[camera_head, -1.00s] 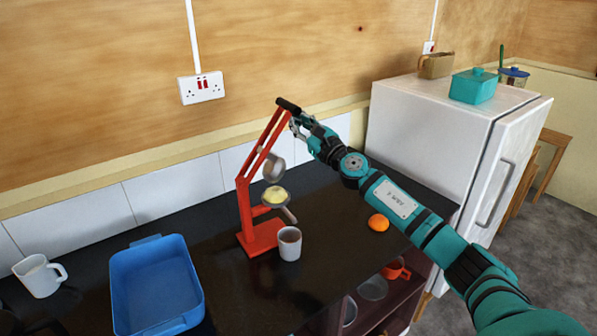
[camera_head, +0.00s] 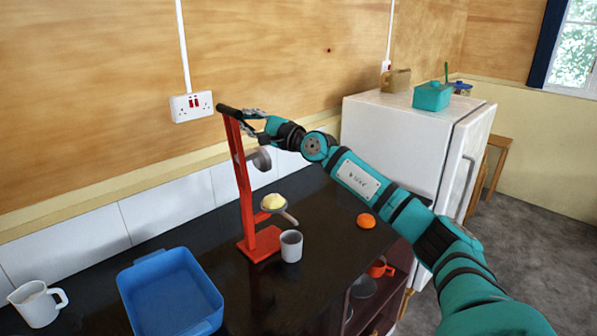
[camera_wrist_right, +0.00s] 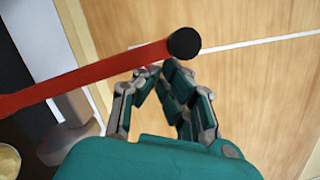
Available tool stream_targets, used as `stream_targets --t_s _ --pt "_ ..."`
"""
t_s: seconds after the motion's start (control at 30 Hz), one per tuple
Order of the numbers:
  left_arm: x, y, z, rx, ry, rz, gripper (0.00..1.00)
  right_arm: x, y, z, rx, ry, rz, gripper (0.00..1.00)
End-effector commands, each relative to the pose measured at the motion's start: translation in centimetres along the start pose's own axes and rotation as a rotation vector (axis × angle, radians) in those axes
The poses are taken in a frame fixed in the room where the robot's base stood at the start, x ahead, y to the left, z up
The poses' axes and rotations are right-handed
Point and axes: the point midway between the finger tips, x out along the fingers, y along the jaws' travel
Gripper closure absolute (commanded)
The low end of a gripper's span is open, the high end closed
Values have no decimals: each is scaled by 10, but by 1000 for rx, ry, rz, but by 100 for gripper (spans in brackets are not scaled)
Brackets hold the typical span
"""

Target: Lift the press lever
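The red press (camera_head: 246,190) stands on the dark counter. Its lever is raised nearly upright, with a black handle (camera_head: 229,111) at the top. A metal press cup (camera_head: 259,159) hangs from the lever, above a yellow fruit half (camera_head: 273,202) in the holder. My right gripper (camera_head: 250,118) is at the handle, on its right side. In the right wrist view, its fingertips (camera_wrist_right: 153,70) come together close to the red lever bar (camera_wrist_right: 90,73) and black handle end (camera_wrist_right: 184,43). The handle does not show between the fingers; exact contact is unclear. My left gripper is not in view.
A grey cup (camera_head: 291,246) stands beside the press base. A blue tub (camera_head: 172,297) and white jug (camera_head: 38,304) are to the left. An orange (camera_head: 366,221) lies on the right of the counter. A white fridge (camera_head: 400,140) stands behind my right arm.

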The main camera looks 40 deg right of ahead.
Motion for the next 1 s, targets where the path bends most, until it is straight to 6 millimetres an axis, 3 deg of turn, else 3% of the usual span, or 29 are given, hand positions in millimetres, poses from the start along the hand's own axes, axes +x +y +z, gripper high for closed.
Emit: stream_targets --t_s 0.23,0.73,1.0 --pt "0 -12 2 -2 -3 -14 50 0 1 2 -45 1 11 100" --pt "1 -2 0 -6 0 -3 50 0 2 2 -49 1 12 100" --pt "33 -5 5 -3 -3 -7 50 -10 17 -12 -50 1 12 100"
